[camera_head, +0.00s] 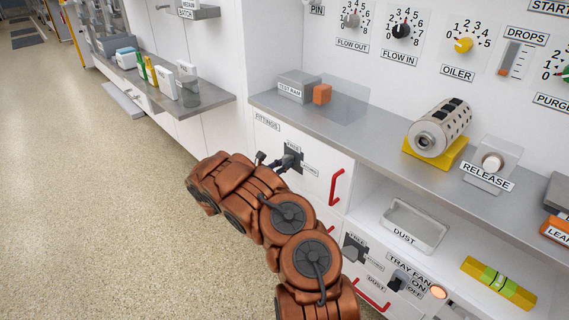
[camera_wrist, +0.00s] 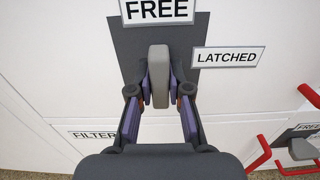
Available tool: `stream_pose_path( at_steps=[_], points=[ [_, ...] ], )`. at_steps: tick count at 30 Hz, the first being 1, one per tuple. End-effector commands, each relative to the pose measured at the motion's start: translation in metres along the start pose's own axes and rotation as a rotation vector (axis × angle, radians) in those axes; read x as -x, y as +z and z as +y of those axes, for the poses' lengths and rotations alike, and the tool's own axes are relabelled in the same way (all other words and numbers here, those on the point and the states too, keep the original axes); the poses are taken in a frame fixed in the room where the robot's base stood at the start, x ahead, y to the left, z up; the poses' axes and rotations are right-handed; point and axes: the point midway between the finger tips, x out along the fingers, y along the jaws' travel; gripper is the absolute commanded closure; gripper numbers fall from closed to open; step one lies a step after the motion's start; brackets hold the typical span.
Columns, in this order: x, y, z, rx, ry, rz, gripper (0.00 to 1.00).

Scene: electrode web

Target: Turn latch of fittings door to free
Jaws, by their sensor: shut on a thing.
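The fittings door (camera_head: 318,172) is a white panel below the grey shelf, and it looks closed. Its latch (camera_wrist: 159,62) is a light grey bar on a dark square plate (camera_wrist: 128,45). In the wrist view the bar stands upright, with its top end toward the FREE label (camera_wrist: 157,10). The LATCHED label (camera_wrist: 228,57) is to the right of the bar. My gripper (camera_wrist: 159,88) has one finger on each side of the bar and is shut on it. In the head view my gripper (camera_head: 272,163) reaches the plate from the left and partly hides the latch.
A red handle (camera_head: 337,187) is on the fittings door, right of the latch. Below are another latch (camera_head: 352,250) and a tray fan switch (camera_head: 398,279). A grey shelf (camera_head: 378,125) juts out above the door. The floor to the left is clear.

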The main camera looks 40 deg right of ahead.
Motion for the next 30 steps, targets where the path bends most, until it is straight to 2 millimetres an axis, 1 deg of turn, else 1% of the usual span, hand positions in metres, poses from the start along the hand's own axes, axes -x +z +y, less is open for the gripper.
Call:
stream_pose_path(
  at_steps=[15, 16, 22, 23, 30],
  points=[
    [0.0003, -0.0002, 0.0003, 0.020, 0.001, -0.001, 1.00],
    [0.0003, -0.0002, 0.0003, 0.020, 0.001, -0.001, 0.80],
    [0.0001, -0.0001, 0.0001, 0.019, 0.000, -0.001, 0.60],
    [0.0001, -0.0001, 0.0001, 0.019, 0.000, -0.001, 0.57],
    [0.0000, -0.0001, -0.0001, 0.019, 0.000, -0.001, 0.57]
  ],
)
